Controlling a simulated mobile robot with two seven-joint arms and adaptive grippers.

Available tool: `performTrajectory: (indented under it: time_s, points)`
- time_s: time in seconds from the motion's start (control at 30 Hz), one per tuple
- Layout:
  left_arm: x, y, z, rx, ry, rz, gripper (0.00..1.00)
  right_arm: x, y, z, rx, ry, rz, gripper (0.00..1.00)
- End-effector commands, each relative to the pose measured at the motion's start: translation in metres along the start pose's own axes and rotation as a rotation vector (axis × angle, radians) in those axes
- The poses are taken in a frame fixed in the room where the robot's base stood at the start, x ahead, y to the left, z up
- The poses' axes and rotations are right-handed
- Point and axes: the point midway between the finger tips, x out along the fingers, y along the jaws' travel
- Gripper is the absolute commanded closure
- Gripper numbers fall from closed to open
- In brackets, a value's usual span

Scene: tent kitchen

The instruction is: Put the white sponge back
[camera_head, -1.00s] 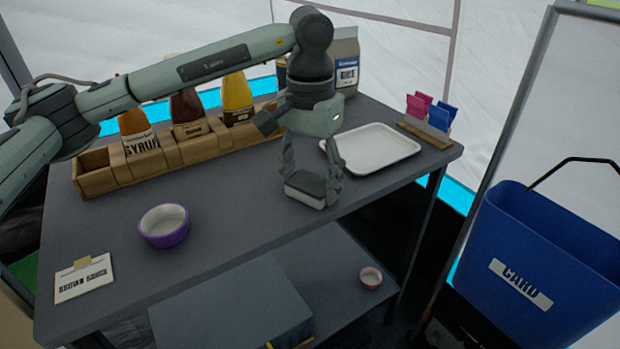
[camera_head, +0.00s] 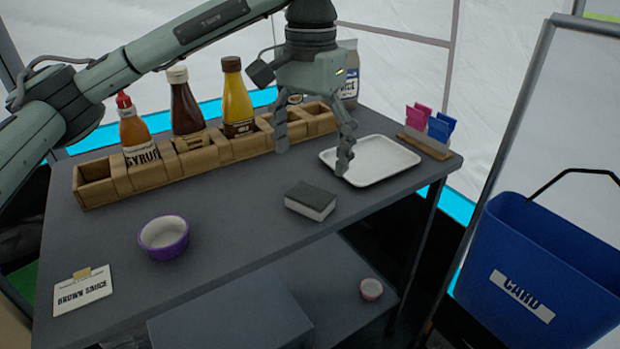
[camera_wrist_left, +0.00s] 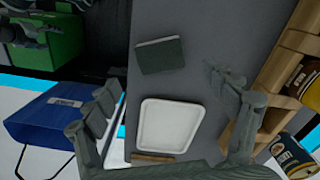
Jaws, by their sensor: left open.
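The white sponge (camera_head: 311,202) with a dark grey top lies flat on the grey table, in front of the white tray. It also shows in the left wrist view (camera_wrist_left: 160,56), dark side up. My left gripper (camera_head: 313,160) is open and empty above the table, behind and above the sponge and apart from it. The same gripper shows in the left wrist view (camera_wrist_left: 165,125), its fingers spread wide. The white tray (camera_head: 385,160) is empty and partly behind a finger in the head view. My right gripper is not in view.
A wooden rack (camera_head: 150,172) with several sauce bottles runs along the back. A clip holder (camera_head: 425,146) is at right, and a blue card bin (camera_head: 545,265) stands beyond the table.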

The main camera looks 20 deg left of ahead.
Motion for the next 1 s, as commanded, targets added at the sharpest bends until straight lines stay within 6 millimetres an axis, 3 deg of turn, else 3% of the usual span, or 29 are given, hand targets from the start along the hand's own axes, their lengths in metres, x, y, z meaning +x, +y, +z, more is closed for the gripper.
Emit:
performTrajectory:
  time_s: [0.1, 0.3, 0.8, 0.9, 1.0]
  points:
    - [-0.024, 0.000, 0.000, 0.000, 0.002, 0.000, 0.16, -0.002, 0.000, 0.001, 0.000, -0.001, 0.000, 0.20]
    - [-0.042, 0.000, 0.000, 0.000, 0.000, 0.000, 0.16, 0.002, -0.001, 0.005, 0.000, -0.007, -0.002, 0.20]
    - [-0.043, 0.001, 0.000, 0.000, 0.000, 0.002, 0.16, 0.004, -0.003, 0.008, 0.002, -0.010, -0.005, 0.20]
    - [-0.040, 0.015, -0.004, -0.015, 0.011, 0.038, 0.16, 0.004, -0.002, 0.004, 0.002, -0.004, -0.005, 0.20]
    - [-0.032, 0.056, -0.014, -0.060, 0.032, 0.144, 0.16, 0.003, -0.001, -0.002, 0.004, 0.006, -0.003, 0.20]
